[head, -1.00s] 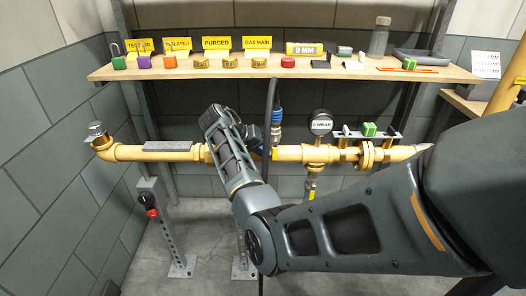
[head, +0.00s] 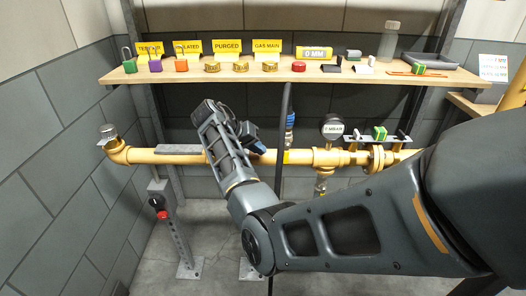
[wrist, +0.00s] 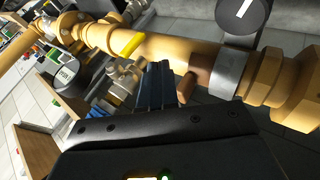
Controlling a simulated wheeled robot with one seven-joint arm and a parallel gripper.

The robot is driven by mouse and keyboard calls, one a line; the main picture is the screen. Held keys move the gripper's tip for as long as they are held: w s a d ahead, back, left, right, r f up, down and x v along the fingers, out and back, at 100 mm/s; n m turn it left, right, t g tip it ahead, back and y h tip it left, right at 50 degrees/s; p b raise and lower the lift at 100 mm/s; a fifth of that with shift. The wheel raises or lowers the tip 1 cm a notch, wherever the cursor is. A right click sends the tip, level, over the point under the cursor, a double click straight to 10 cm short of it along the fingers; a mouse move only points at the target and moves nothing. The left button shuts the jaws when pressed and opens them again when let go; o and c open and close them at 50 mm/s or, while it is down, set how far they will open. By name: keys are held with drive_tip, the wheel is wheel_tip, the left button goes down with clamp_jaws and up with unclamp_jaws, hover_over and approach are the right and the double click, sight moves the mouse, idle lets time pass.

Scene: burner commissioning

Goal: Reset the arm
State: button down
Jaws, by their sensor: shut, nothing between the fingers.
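My arm reaches in from the right of the head view, bends at an elbow low in the middle and rises to the wrist. My gripper (head: 258,146) is small and partly hidden there, in front of the yellow pipe (head: 140,155). In the wrist view my gripper (wrist: 160,72) has its dark fingers together with nothing between them. The yellow pipe (wrist: 180,50) runs just beyond the fingertips; I cannot tell whether they touch it. A brass-coloured valve (wrist: 122,80) is close to the left of the fingers.
A wooden shelf (head: 200,76) above the pipe carries padlocks, yellow signs, brass tags and a grey tray (head: 428,66). A pressure gauge (head: 333,128) and a blue-collared hose fitting (head: 290,122) stand on the pipe.

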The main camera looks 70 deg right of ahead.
drive_tip(key=v, duration=0.7)
drive_tip(key=shift+w+a+b, duration=0.35)
drive_tip(key=shift+w+b, duration=0.05)
drive_tip(key=shift+r, duration=0.1)
